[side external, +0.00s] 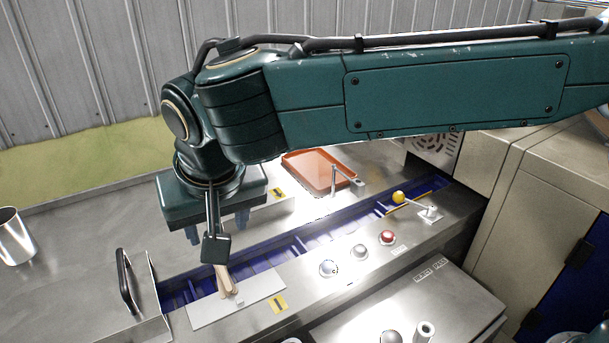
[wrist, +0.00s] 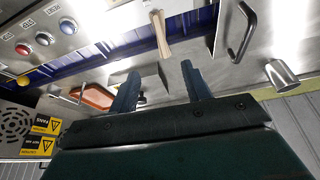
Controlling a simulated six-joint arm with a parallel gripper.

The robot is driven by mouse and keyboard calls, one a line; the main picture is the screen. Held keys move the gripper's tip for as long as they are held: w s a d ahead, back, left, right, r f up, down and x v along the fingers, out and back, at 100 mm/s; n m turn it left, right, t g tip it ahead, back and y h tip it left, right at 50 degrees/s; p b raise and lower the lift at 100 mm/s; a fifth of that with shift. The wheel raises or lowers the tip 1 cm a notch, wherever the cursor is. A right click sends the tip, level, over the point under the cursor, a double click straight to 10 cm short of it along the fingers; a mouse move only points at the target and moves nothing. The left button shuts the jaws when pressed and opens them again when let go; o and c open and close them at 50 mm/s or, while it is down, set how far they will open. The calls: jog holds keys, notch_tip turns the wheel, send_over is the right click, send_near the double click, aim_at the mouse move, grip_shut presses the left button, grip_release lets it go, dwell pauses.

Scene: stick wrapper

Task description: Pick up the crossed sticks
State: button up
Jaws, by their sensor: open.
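In the wrist view the sticks (wrist: 162,36) appear beyond the gap between my fingers. My gripper (side external: 217,231) is open and empty, above and behind the sticks in the side view, with its fingers apart from them. In the wrist view both fingers of my gripper (wrist: 160,73) show, spread wide. A dark block on my wrist partly covers the view just above the sticks.
A blue channel (side external: 315,236) runs diagonally across the metal bench. A black handle (side external: 126,281) on an upright metal plate stands left of the sticks. An orange tray (side external: 318,171), knobs (side external: 387,237), a yellow ball lever (side external: 398,197) and a metal cup (side external: 14,238) are farther off.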

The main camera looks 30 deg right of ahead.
jog(key=shift+a+f, duration=0.15)
send_over(222, 270)
jog(key=s, duration=0.2)
jog(key=shift+f, duration=3.9)
jog(key=shift+x, duration=2.6)
jog(key=shift+a, duration=0.1)
grip_shut()
